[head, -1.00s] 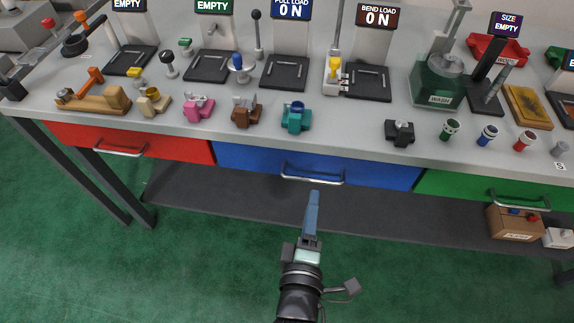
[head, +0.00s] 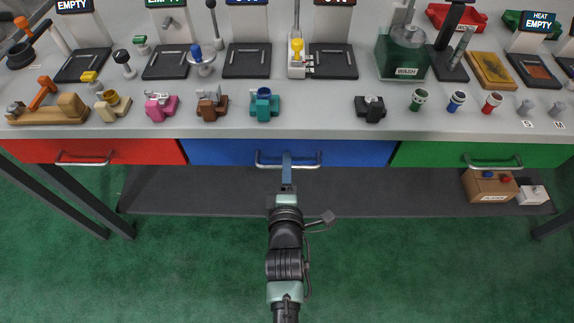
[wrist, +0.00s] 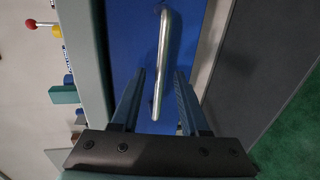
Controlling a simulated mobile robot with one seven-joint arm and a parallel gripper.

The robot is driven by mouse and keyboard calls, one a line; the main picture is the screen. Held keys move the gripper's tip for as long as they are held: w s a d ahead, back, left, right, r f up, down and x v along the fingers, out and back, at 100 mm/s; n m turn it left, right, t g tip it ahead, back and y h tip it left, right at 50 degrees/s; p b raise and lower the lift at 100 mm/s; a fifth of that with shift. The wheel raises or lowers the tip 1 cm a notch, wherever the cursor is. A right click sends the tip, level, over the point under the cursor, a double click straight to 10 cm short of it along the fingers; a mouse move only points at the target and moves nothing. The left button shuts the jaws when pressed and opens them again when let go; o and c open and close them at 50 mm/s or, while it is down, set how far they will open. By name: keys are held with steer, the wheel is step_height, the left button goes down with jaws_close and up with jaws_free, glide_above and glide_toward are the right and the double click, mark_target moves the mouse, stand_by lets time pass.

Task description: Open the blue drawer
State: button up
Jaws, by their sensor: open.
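The blue drawer (head: 222,151) sits under the bench top between a red and a green drawer, and its front looks flush with theirs. Its silver bar handle (head: 305,165) runs across the middle of the front. My gripper (head: 287,158) is at this handle. In the wrist view the handle (wrist: 166,60) passes between the two open fingers (wrist: 157,88), with the blue drawer front (wrist: 128,30) behind it. The fingers stand on either side of the bar with gaps visible. I cannot tell from these views whether either finger touches the handle.
The red drawer (head: 130,151) is at left, the green drawer (head: 440,154) at right. The grey bench top (head: 330,122) above holds several coloured fixtures and cups. A dark lower shelf (head: 390,190) below carries a brown box (head: 488,187). Green floor in front is clear.

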steer(key=shift+w+f, duration=0.1)
steer(key=shift+w, duration=0.45)
jaws_close()
stand_by(1.1)
